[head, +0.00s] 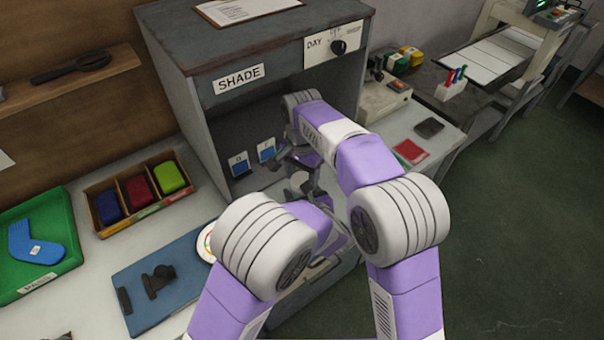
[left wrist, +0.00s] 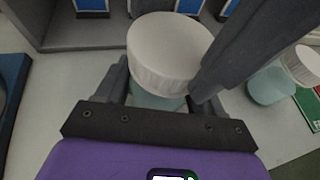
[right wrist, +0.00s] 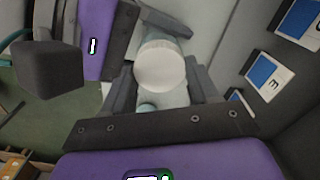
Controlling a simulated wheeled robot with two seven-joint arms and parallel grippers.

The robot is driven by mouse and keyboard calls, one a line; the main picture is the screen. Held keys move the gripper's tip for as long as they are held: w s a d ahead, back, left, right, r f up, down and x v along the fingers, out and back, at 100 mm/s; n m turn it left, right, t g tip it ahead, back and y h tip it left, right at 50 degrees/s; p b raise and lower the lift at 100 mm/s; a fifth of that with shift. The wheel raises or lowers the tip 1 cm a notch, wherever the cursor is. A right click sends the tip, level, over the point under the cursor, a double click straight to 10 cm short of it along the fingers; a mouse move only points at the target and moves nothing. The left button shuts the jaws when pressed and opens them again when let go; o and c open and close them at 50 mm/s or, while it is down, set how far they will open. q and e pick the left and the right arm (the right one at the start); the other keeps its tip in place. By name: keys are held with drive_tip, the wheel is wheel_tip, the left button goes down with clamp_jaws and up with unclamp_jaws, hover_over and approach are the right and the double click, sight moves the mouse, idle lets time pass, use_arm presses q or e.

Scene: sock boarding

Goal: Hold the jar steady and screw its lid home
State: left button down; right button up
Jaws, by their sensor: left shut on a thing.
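The jar (left wrist: 155,101) has a pale teal body and a broad white lid (left wrist: 170,50). It stands between the fingers of my left gripper (left wrist: 160,86), which is shut on its body below the lid. The lid sits on top of the jar; I cannot tell how tightly. In the right wrist view the lid (right wrist: 160,66) lies between the spread fingers of my right gripper (right wrist: 160,80), which look open around it. A dark finger of the right gripper crosses beside the lid in the left wrist view. In the head view my arms mostly hide the jar.
A second teal jar with a white lid (left wrist: 270,85) stands to the right in the left wrist view. The grey SHADE cabinet (head: 238,78) stands behind the grippers, with blue cards inside. A blue mat (head: 185,284) and a divided box (head: 97,190) lie left.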

drive_tip(key=o, duration=0.4)
drive_tip(key=shift+r, duration=0.1)
drive_tip(key=shift+r, duration=2.2)
drive_tip(key=shift+c, duration=0.2)
